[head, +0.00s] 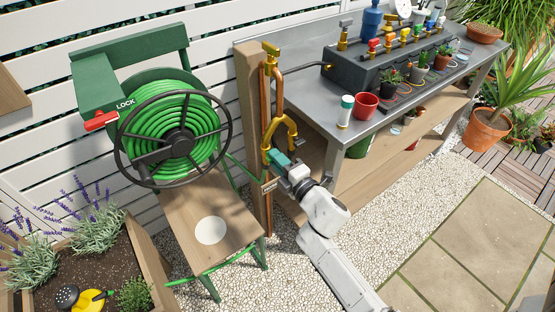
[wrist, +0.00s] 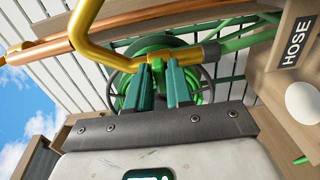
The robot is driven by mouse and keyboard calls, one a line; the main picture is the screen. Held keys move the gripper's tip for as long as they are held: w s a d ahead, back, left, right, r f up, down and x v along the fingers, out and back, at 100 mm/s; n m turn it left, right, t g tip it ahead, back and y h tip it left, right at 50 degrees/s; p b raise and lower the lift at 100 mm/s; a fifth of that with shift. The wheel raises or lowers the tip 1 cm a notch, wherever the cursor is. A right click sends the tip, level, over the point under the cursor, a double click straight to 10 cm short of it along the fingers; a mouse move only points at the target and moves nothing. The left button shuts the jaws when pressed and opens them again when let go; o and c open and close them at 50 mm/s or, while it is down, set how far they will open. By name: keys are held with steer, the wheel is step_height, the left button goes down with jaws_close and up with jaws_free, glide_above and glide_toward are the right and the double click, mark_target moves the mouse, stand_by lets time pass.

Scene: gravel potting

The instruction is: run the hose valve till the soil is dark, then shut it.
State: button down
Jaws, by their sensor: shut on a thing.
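The brass hose valve (head: 284,122) is on the wooden post, beside the copper pipe, with a looped brass bar. My gripper (head: 279,163) reaches it from the lower right with teal fingers. The planter's soil (head: 98,262) at the lower left looks brown.
The green hose reel (head: 172,130) with a red lever (head: 101,121) marked LOCK stands left of the post. A metal bench (head: 310,100) with pots and small taps is to the right. A yellow watering can (head: 89,301) sits in the planter.

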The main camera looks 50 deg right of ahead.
stand_by(0.3)
steer(key=c, duration=1.1)
jaws_free()
steer(key=shift+c, duration=0.2)
steer(key=b+v, duration=0.1)
steer(key=v, duration=0.9)
steer(key=shift+s+b, duration=0.3)
steer(key=shift+s, duration=0.1)
